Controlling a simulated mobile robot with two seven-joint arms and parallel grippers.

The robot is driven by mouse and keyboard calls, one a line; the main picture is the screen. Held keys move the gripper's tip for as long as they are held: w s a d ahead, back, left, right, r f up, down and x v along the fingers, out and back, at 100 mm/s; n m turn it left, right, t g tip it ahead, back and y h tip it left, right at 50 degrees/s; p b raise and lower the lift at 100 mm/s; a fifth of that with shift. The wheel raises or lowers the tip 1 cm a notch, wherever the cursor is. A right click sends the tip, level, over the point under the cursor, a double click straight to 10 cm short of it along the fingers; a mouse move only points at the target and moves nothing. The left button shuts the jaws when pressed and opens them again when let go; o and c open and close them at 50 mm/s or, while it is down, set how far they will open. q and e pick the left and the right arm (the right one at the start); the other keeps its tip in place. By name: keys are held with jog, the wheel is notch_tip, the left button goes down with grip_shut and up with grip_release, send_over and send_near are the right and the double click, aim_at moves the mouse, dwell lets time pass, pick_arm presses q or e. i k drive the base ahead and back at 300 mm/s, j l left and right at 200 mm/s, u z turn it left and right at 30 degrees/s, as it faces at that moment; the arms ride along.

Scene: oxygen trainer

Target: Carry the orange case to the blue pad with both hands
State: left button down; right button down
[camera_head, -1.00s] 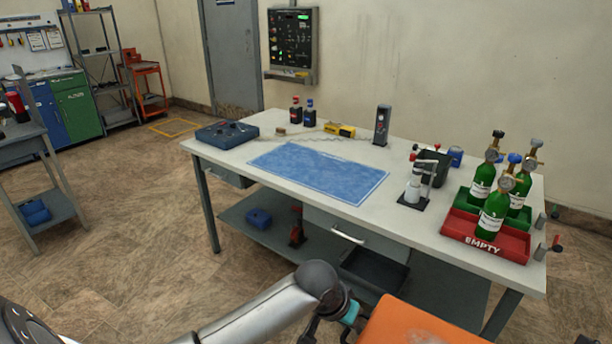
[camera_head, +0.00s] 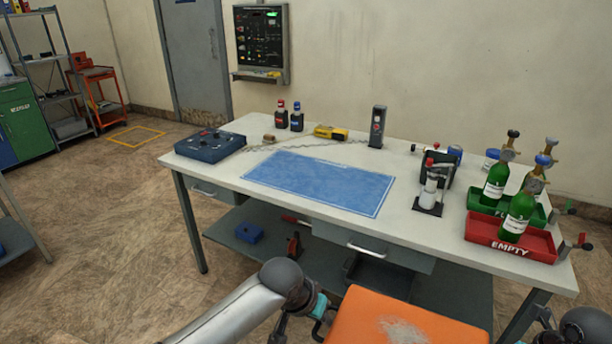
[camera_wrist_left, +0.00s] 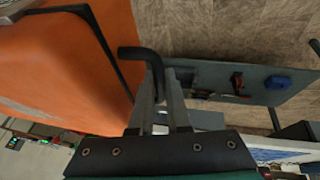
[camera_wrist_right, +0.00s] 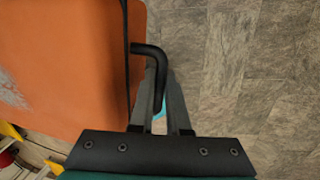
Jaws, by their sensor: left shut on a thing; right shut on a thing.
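The orange case (camera_head: 390,322) is at the bottom of the head view, in front of the table, with a worn grey patch on top. The blue pad (camera_head: 320,181) lies flat and bare on the tabletop beyond it. My left gripper (camera_head: 322,309) is at the case's left side. In the left wrist view, the left gripper (camera_wrist_left: 160,100) is shut on the black handle of the orange case (camera_wrist_left: 65,65). In the right wrist view, my right gripper (camera_wrist_right: 160,95) is shut on the other black handle of the case (camera_wrist_right: 65,65). The right fingers are hidden in the head view.
The white-topped table (camera_head: 225,182) holds a blue box (camera_head: 210,145) at left and a small clamp stand (camera_head: 430,195) right of the pad. A red EMPTY tray (camera_head: 510,240) and green bottles (camera_head: 517,215) stand at the right.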

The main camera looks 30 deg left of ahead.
aim_at(319, 177)
jog(key=j, duration=1)
jog(key=i+j, duration=0.1)
jog(key=j, duration=0.3)
jog(key=i+j, duration=0.1)
jog(key=j, duration=0.3)
jog(key=i+j, duration=0.1)
jog(key=j, duration=0.3)
jog(key=i+j, duration=0.1)
jog(key=j, duration=0.3)
jog(key=i+j, duration=0.1)
jog(key=j, duration=0.3)
jog(key=i, duration=0.45)
jog(key=i+l, duration=0.35)
jog(key=i, duration=0.15)
jog(key=i+l, duration=0.35)
jog(key=i, duration=0.15)
